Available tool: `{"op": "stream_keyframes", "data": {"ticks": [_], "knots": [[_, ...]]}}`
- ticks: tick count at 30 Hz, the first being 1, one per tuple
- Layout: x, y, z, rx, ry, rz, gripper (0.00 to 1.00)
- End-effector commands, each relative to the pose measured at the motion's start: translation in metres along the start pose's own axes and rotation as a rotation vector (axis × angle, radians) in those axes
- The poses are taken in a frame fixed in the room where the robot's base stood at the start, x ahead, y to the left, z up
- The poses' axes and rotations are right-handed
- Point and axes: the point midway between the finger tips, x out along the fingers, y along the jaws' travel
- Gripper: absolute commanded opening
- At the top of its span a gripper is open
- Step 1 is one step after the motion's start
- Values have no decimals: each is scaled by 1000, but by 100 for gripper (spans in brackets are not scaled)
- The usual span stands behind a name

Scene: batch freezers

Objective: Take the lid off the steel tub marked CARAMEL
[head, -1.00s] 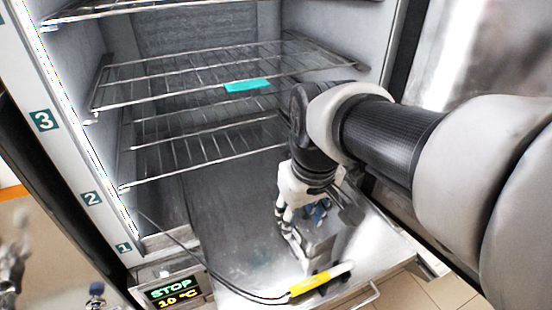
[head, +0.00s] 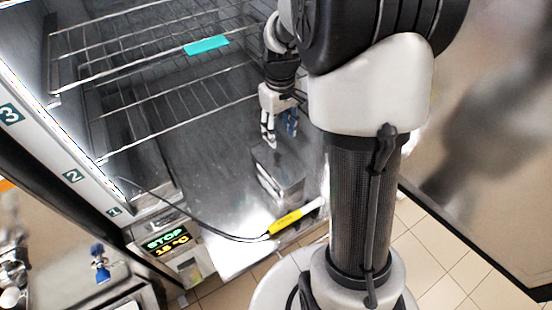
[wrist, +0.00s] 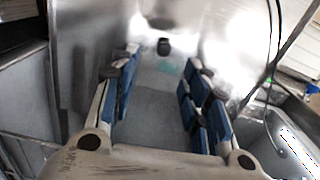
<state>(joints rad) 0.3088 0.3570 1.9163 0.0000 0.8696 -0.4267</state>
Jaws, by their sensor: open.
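A small steel tub (head: 280,182) stands inside the freezer near its front edge in the head view. No marking can be read on it, and I cannot tell whether its top is a lid. My gripper (head: 280,138) points down just above the tub, with its fingers apart and nothing seen held. In the wrist view my gripper (wrist: 160,100) is open, with blue pads on both sides. A grey surface shows between the fingers, with a small dark knob-like thing (wrist: 163,46) beyond them. I cannot tell whether these belong to the tub.
A yellow and white probe (head: 290,222) on a black cable lies in front of the tub. Wire shelves (head: 150,45) hang above at the left, one with a teal tag (head: 207,45). A lit STOP display (head: 166,240) is at the lower left. The freezer floor left of the tub is clear.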

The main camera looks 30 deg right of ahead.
Motion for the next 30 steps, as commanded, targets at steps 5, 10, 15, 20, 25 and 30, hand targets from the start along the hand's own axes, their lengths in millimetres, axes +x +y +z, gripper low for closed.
{"op": "stream_keyframes", "data": {"ticks": [5,10,15,20,25,30], "knots": [[30,0,0,0,-1,0,42],[39,-1,0,0,1,0,42],[62,-6,1,-1,-2,-1,42],[83,-7,1,0,-1,0,42],[90,-7,1,0,1,0,42],[89,-7,1,0,1,1,42]]}}
